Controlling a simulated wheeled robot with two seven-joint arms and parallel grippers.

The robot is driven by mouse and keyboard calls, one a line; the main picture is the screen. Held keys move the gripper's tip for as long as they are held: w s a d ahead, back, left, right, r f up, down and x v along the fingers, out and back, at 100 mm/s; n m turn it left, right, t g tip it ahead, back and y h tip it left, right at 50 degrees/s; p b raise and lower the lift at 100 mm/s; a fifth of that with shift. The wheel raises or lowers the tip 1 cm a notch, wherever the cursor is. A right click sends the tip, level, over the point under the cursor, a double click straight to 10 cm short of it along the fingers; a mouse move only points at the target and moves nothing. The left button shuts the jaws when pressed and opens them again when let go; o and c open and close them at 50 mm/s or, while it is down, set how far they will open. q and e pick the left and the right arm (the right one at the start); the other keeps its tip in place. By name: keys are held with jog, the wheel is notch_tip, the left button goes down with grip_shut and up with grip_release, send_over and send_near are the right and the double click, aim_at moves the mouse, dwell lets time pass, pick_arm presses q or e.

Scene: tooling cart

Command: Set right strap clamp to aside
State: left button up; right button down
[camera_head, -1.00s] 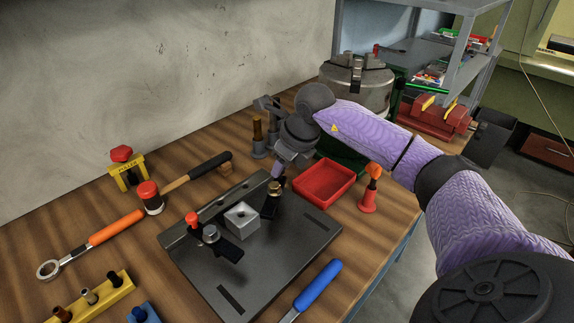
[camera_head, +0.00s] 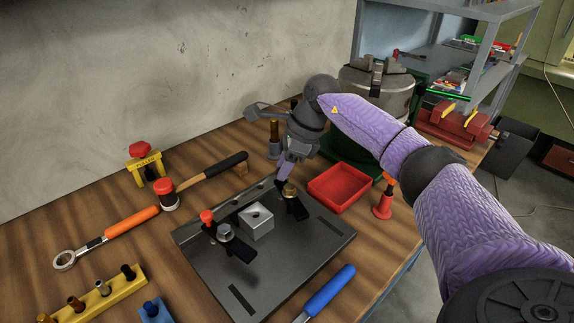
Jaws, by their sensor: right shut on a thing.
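The right strap clamp (camera_head: 297,209) is a dark strap under a brass-coloured nut on the right side of the dark fixture plate (camera_head: 262,283). A silver block (camera_head: 256,220) sits on the plate between the two clamps. The right strap points towards the lower right, away from the block. My right gripper (camera_head: 281,187) is low at the clamp's rear end and shut on it; its fingers hide that end. The left strap clamp (camera_head: 240,249), with a red knob, is on the block's left side. My left gripper is not in view.
A red tray (camera_head: 340,205) and a red-orange tool (camera_head: 384,203) stand right of the plate. A blue-handled tool (camera_head: 330,291) lies at the front. A hammer (camera_head: 205,177), an orange-handled wrench (camera_head: 130,221) and a yellow holder (camera_head: 105,302) are at left.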

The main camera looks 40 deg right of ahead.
jog(key=shift+a, duration=0.1)
dwell(0.5)
jog(key=c, duration=0.7)
grip_release()
jog(key=shift+c, duration=0.2)
jog(key=p+v, duration=0.2)
jog(key=v, duration=0.8)
jog(key=shift+w, duration=0.15)
